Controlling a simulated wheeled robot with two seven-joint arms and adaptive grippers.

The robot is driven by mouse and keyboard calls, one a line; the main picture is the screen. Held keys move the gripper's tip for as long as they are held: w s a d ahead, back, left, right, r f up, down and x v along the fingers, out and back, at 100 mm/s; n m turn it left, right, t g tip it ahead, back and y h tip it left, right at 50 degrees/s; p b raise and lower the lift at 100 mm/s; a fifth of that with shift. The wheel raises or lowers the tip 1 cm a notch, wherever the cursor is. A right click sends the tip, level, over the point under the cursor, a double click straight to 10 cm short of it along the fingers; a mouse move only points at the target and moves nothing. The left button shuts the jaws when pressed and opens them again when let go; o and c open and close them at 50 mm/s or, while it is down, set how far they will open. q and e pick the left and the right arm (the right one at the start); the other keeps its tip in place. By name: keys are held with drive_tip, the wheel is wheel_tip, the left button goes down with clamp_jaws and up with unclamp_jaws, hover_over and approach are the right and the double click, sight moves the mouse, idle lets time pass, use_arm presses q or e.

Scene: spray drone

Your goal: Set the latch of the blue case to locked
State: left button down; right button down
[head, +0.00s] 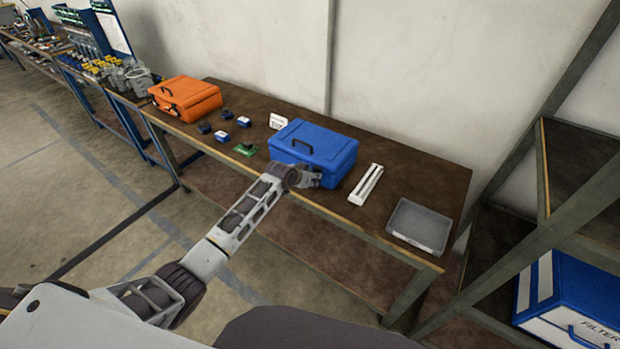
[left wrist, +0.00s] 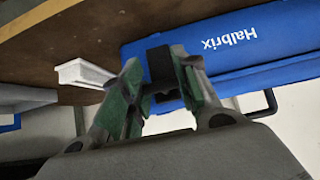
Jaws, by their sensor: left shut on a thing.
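The blue case (head: 318,145) sits closed on the brown workbench, its black handle on the lid. My left gripper (head: 312,180) is at the case's front face, toward the bench's front edge. In the left wrist view the blue case (left wrist: 235,45) appears upside down with the word Halbrix on it. There my left gripper (left wrist: 158,78) has its green-padded fingers on either side of a black latch (left wrist: 159,62) and is shut on it. The latch's lower part is partly hidden between the fingers, and I cannot read its setting. My right gripper is not in view.
A white rail-like part (head: 366,184) and a grey tray (head: 419,226) lie right of the case. An orange case (head: 186,97), small dark and blue items and a green board (head: 245,149) are to its left. A shelf rack (head: 545,190) stands at right.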

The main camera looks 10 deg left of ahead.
use_arm(q)
drive_tip(key=shift+w+r, duration=0.15)
idle(0.5)
drive_tip(key=c, duration=1)
unclamp_jaws()
drive_tip(key=shift+c, duration=0.2)
drive_tip(key=v, duration=1.2)
drive_tip(key=shift+w+d+r, duration=0.1)
drive_tip(key=shift+w, duration=0.1)
